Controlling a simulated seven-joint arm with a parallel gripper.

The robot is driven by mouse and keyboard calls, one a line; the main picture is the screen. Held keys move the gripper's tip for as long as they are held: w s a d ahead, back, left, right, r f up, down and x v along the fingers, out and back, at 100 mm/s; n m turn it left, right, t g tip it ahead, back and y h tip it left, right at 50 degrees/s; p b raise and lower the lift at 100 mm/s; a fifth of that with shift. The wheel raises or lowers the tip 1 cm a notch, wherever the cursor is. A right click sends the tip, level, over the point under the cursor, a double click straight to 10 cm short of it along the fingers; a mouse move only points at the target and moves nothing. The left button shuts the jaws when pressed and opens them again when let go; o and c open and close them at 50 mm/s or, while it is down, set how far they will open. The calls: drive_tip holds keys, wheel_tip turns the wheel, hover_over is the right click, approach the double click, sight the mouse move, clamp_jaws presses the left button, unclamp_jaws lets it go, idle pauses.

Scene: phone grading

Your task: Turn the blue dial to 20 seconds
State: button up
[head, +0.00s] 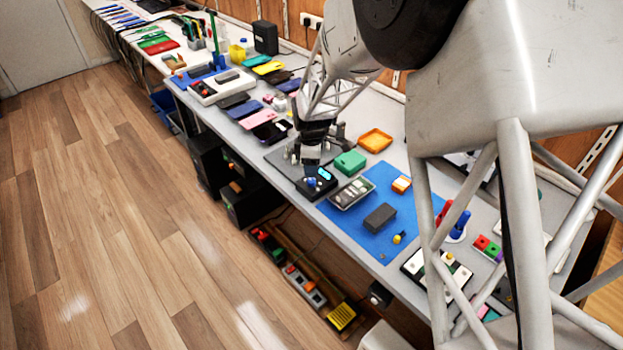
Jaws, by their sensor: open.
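The blue dial (311,183) sits on a small black box (323,190) with a lit cyan display (325,172). The box stands near the front edge of the bench, at the left edge of the blue mat. My gripper (309,158) points down just behind and above the dial. Its jaws are open and look empty. I cannot tell whether a fingertip touches the dial or box. The reading on the display is too small to make out.
A clear tray (352,193) of grey pieces, a green box (349,162) and an orange tray (375,141) stand close by on the right. Phones, including a pink one (257,119), lie to the left. A dark block (380,218) lies on the blue mat (345,223).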

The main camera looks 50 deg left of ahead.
sight(311, 181)
drive_tip(key=shift+f, duration=3.25)
drive_tip(key=shift+c, duration=0.4)
drive_tip(key=c, duration=0.8)
drive_tip(key=shift+c, duration=0.2)
